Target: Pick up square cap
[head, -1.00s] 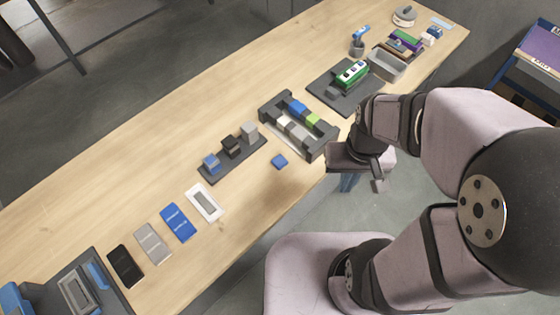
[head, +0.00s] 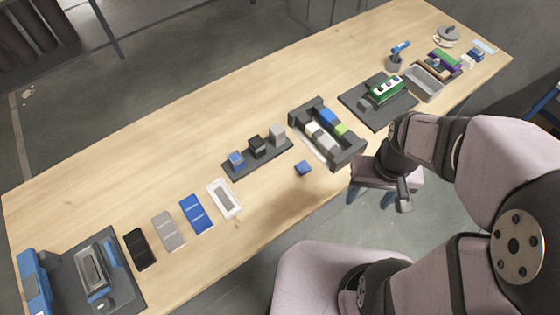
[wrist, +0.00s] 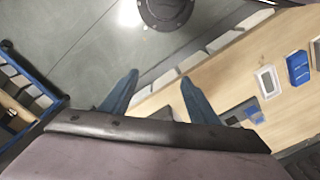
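A small blue square piece (head: 303,168), which looks like the square cap, lies alone on the table in front of the dark tray with colored blocks. My gripper (wrist: 160,92) shows in the wrist view with its two blue-grey fingers spread apart and nothing between them. In the head view my gripper is over the near edge of the table, to the right of the blue piece and apart from it. Its fingertips are mostly hidden there by my own wrist. I cannot make out the cap for certain in the wrist view.
A dark stand (head: 258,158) holds three small blocks left of the block tray (head: 347,160). Flat cards and a white frame (head: 224,198) lie further left. A green model on a dark plate (head: 378,118) and a grey bin (head: 424,83) stand right. Bare wood lies around the cap.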

